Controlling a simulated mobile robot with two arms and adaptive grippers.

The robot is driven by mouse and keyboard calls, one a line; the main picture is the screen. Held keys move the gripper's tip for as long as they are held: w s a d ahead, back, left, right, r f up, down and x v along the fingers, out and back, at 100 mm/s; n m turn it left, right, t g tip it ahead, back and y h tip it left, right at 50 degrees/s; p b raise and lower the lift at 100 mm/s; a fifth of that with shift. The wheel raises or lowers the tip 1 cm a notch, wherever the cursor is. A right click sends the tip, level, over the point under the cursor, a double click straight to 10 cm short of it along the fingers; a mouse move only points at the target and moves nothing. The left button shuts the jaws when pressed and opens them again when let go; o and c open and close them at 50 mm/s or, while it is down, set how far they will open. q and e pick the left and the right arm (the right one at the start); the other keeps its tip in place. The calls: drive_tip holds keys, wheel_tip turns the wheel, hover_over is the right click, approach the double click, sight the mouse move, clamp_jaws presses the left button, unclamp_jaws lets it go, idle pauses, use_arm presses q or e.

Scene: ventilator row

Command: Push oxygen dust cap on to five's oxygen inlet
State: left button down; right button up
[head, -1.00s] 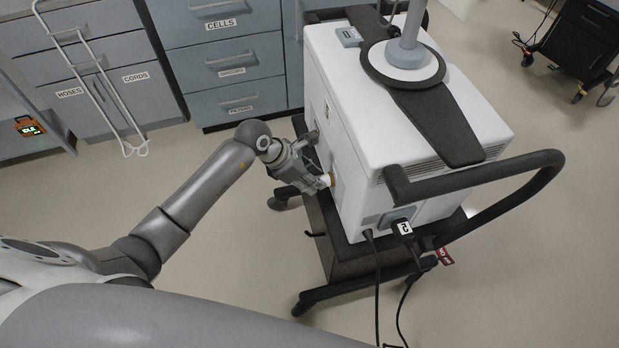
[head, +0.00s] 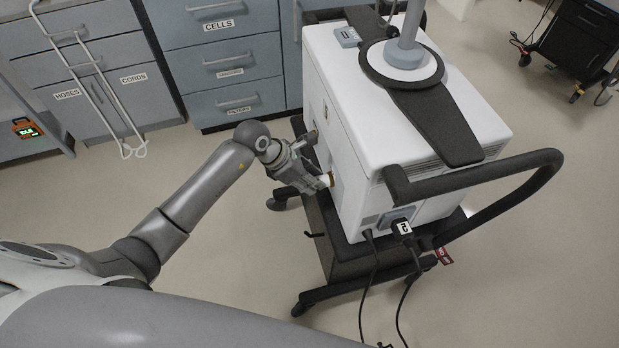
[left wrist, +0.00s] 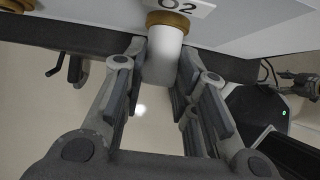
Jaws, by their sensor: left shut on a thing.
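The white dust cap (left wrist: 162,58) is between the fingers of my left gripper (left wrist: 163,85) in the left wrist view. Its far end meets the brass oxygen inlet (left wrist: 169,21), beside a label reading O2. I cannot tell how far the cap is on. In the head view my left gripper (head: 322,183) is shut on the cap at the left side of the white ventilator (head: 352,195). The brass inlet (head: 332,179) shows just past the fingertips. My right gripper is not in view.
Another brass fitting (left wrist: 14,5) is at the wrist view's upper left. The ventilator stands on a dark wheeled cart (head: 345,262) with a black handle (head: 535,180) and hanging cables (head: 372,275). Grey drawers (head: 230,65) stand behind. Floor left of the cart is clear.

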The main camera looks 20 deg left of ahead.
use_arm(q)
drive_tip(key=shift+w+d+r, duration=0.1)
drive_tip(key=shift+d+r, duration=0.05)
drive_tip(key=shift+d, duration=0.05)
drive_tip(key=c, duration=1.1)
unclamp_jaws()
drive_tip(key=shift+d, duration=0.1)
drive_tip(key=shift+a, duration=0.2)
drive_tip(key=shift+a, duration=0.1)
drive_tip(key=v, duration=1.1)
drive_tip(key=shift+a+r, duration=0.1)
drive_tip(key=shift+r, duration=0.25)
